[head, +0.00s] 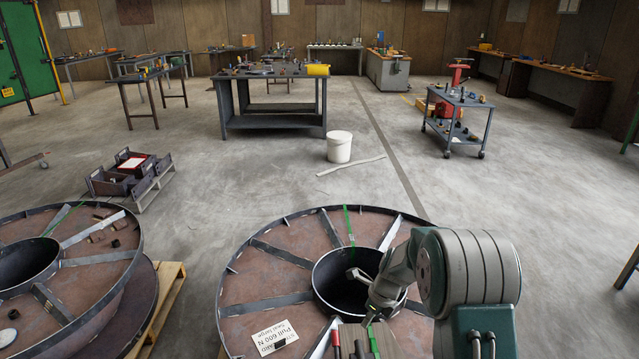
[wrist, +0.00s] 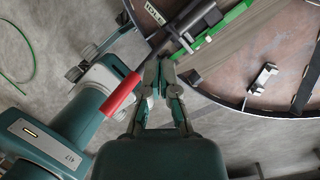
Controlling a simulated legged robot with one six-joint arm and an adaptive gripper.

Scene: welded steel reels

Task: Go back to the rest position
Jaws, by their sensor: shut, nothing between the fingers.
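My gripper (wrist: 159,72) shows in the wrist view with its two fingers together and nothing between them. Behind its tips are a green strip, a dark tool-like part and the rim of a round steel reel. In the head view my arm reaches in from the lower right, folded over the near reel (head: 283,260). The arm covers part of that reel's right side, and I cannot make out the fingers there. The reel lies flat, with spokes, a dark open hub and a paper label (head: 272,337) on its face.
A second reel (head: 100,262) lies at the left on a wooden pallet (head: 166,297). Dark bins (head: 125,176), a white bucket (head: 339,147), a workbench (head: 270,118) and a wheeled cart (head: 457,118) stand farther off. Grey floor between them is mostly clear. A red handle (wrist: 122,94) is left of my gripper.

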